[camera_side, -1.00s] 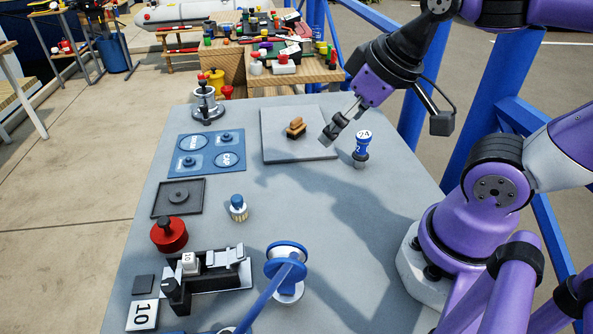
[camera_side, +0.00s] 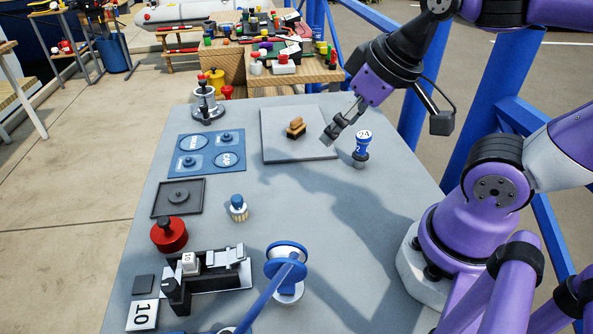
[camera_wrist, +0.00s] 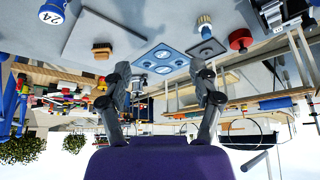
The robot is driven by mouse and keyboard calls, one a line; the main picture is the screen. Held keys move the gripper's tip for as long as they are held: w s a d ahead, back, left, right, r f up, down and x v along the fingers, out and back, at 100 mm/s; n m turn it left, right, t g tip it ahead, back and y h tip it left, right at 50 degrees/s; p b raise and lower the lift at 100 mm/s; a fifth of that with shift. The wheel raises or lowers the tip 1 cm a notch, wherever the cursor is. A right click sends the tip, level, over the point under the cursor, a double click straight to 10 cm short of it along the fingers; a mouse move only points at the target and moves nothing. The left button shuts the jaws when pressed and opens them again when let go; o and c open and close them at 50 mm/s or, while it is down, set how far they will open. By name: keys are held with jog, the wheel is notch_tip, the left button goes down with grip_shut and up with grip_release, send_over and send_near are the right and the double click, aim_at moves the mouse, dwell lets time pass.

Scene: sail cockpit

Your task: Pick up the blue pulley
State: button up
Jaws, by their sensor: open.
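A blue-topped piece marked 24 (camera_side: 363,142) with a dark lower part stands upright on the grey table. A blue and white wheel-like piece with a long blue bar (camera_side: 288,262) is at the table's near edge. I cannot tell for certain which blue piece is the pulley. My gripper (camera_side: 338,130) is above the table, left of the piece marked 24 in the side view and apart from it. In the wrist view my gripper (camera_wrist: 164,78) has its fingers spread with nothing between them. The piece marked 24 (camera_wrist: 54,11) shows at the top left there, partly cut off.
A grey board (camera_side: 275,148) carries a wooden brush (camera_side: 296,126). A blue plate with labelled discs (camera_side: 205,168), a chrome winch (camera_side: 206,105), a red knob (camera_side: 169,234), a blue-capped brush (camera_side: 238,209) and a black fixture (camera_side: 205,275) occupy the left. The table's middle is clear.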

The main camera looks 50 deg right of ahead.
jog(key=n+g+y, duration=0.2)
jog(key=n, duration=0.4)
send_over(288, 250)
jog(key=s+d, duration=0.1)
jog(key=d, duration=0.1)
jog(key=shift+s+a, duration=0.15)
jog(key=shift+a, duration=0.05)
jog(key=x, duration=0.4)
jog(key=shift+a+f, duration=0.2)
jog(key=shift+f, duration=0.1)
jog(key=x, duration=0.5)
jog(key=shift+s+a+f, duration=0.15)
jog(key=shift+s+f, duration=0.15)
jog(key=shift+f, duration=0.15)
jog(key=shift+c, duration=0.4)
grip_shut()
